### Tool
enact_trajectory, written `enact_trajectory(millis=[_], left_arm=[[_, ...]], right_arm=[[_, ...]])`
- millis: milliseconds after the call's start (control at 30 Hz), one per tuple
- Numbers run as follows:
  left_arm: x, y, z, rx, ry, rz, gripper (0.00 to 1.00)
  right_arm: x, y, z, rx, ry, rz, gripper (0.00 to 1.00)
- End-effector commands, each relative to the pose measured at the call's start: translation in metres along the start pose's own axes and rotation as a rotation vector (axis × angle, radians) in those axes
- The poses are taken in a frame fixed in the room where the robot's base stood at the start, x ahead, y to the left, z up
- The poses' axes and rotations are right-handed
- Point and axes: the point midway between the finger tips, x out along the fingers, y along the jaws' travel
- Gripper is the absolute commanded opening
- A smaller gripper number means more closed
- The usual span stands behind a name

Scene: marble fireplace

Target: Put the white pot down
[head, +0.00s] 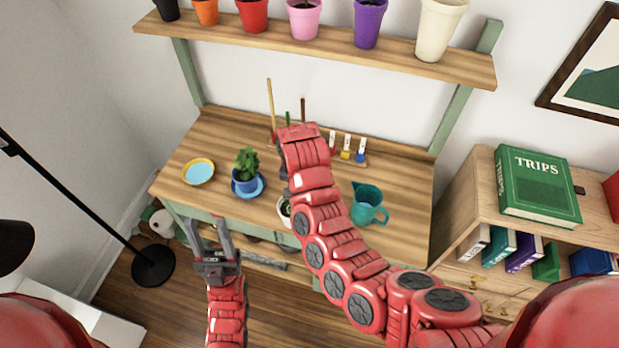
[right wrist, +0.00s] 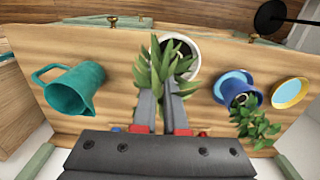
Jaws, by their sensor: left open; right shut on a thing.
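The white pot (right wrist: 194,62) holds a spiky green plant (right wrist: 171,66) and is at the far end of my right gripper (right wrist: 166,88) in the right wrist view. The fingers are shut on the pot, with leaves hiding part of the contact. In the head view, only a sliver of the white pot (head: 283,209) shows beside my right arm, near the front edge of the wooden table (head: 325,232). I cannot tell whether its base touches the wood. My left gripper (head: 208,229) is open and empty, in front of the table.
A blue pot (head: 244,182) with a plant stands on a blue saucer left of the white pot. A yellow-rimmed dish (head: 198,171) is farther left. A teal jug (head: 368,204) stands to the right. Tools and small labelled items line the back. A shelf (head: 330,46) with pots hangs above.

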Motion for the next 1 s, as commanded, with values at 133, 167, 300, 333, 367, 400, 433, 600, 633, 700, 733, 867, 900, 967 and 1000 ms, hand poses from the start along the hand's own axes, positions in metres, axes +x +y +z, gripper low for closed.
enact_trajectory(millis=[133, 167, 300, 333, 367, 400, 433, 600, 633, 700, 733, 867, 900, 967, 1000], left_arm=[[-0.026, 0.001, 0.004, 0.0, 0.0, 0.0, 0.5], [-0.032, 0.002, 0.005, 0.0, 0.0, 0.0, 0.5], [-0.059, 0.003, 0.01, 0.0, 0.0, 0.0, 0.5], [-0.064, 0.003, 0.011, 0.0, 0.0, 0.0, 0.5], [-0.069, 0.003, 0.012, 0.0, 0.0, 0.0, 0.5], [-0.076, 0.004, 0.013, 0.0, 0.0, 0.0, 0.5], [-0.082, 0.004, 0.014, 0.0, 0.0, 0.0, 0.5], [-0.073, 0.004, 0.012, 0.0, 0.0, 0.0, 0.5], [-0.073, 0.004, 0.012, 0.0, 0.0, 0.0, 0.5], [-0.073, 0.004, 0.012, 0.0, 0.0, 0.0, 0.5], [-0.073, 0.004, 0.012, 0.0, 0.0, 0.0, 0.5], [-0.073, 0.004, 0.012, 0.0, 0.0, 0.0, 0.5], [-0.073, 0.004, 0.012, 0.0, 0.0, 0.0, 0.5], [-0.071, 0.004, 0.012, 0.0, 0.0, 0.0, 0.5], [-0.069, 0.003, 0.012, 0.0, 0.0, 0.0, 0.5]], right_arm=[[0.008, 0.001, -0.033, 0.002, 0.008, 0.003, 0.0], [0.01, 0.001, -0.038, 0.001, 0.007, 0.003, 0.0], [0.013, 0.0, -0.064, 0.003, 0.007, 0.002, 0.0], [0.014, -0.001, -0.069, 0.0, 0.009, 0.003, 0.0], [0.015, 0.0, -0.074, 0.0, 0.008, 0.003, 0.0], [0.015, -0.001, -0.08, 0.0, 0.006, 0.002, 0.0], [0.015, -0.001, -0.085, 0.003, 0.005, 0.0, 0.0], [0.008, -0.001, -0.1, -0.002, 0.001, 0.005, 0.0], [0.009, -0.001, -0.101, -0.003, -0.001, 0.006, 0.0], [0.008, -0.001, -0.106, -0.001, 0.002, 0.001, 0.0], [0.008, -0.001, -0.107, 0.0, 0.002, 0.0, 0.0], [0.009, 0.0, -0.11, 0.003, 0.001, -0.001, 0.0], [0.009, 0.0, -0.11, 0.003, 0.0, -0.001, 0.0], [0.011, 0.0, -0.11, 0.003, 0.0, -0.001, 0.0], [0.013, 0.0, -0.11, 0.003, 0.0, -0.001, 0.0]])
